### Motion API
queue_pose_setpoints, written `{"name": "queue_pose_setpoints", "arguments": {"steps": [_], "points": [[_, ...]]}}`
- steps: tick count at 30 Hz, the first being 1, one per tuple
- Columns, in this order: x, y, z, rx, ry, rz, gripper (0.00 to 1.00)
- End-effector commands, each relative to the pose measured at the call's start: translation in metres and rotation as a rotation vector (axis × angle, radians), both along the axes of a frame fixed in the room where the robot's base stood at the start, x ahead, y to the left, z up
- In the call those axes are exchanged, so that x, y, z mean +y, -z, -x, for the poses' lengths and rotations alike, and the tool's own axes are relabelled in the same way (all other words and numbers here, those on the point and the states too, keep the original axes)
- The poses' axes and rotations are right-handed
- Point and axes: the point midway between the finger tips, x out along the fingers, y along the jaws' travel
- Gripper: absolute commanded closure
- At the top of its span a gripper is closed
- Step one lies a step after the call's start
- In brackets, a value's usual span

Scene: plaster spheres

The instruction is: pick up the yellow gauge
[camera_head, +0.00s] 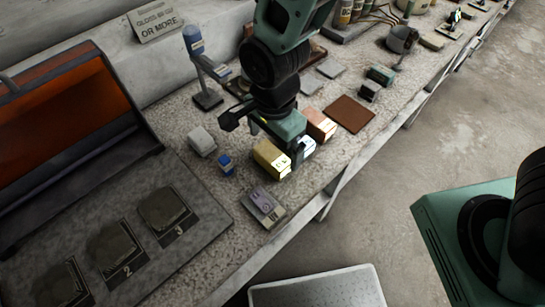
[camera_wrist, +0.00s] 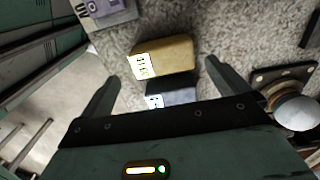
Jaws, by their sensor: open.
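The yellow gauge (camera_head: 271,157) is a small yellow box with a pale label, resting on the speckled bench top. It also shows in the wrist view (camera_wrist: 165,57), just beyond my fingertips and roughly centred between them. My gripper (camera_head: 284,143) is over the bench close to the yellow gauge. In the wrist view my gripper (camera_wrist: 160,73) has its two fingers wide apart, with nothing held. A dark blue-grey box (camera_wrist: 171,92) with a white label sits right beside the yellow gauge, nearer to my palm, partly hidden by my gripper.
A salmon box (camera_head: 320,124) stands behind my gripper. A small blue item (camera_head: 225,163) and a whitish block (camera_head: 202,141) are left of the gauge. A grey-purple device (camera_head: 263,207) lies near the front edge. A brown square (camera_head: 350,114) lies to the right.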

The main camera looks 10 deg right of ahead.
Motion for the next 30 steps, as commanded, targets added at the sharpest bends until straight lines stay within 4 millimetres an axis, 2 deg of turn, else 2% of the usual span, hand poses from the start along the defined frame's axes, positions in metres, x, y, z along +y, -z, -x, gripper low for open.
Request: {"name": "queue_pose_setpoints", "arguments": {"steps": [12, 22, 27, 30], "points": [[0.002, 0.046, -0.002, 0.003, 0.000, 0.003, 0.00], [0.003, 0.052, -0.002, -0.001, 0.000, -0.001, 0.00], [0.003, 0.052, -0.003, -0.001, 0.000, -0.001, 0.46], [0.003, 0.051, -0.003, -0.001, 0.000, -0.001, 0.46]]}}
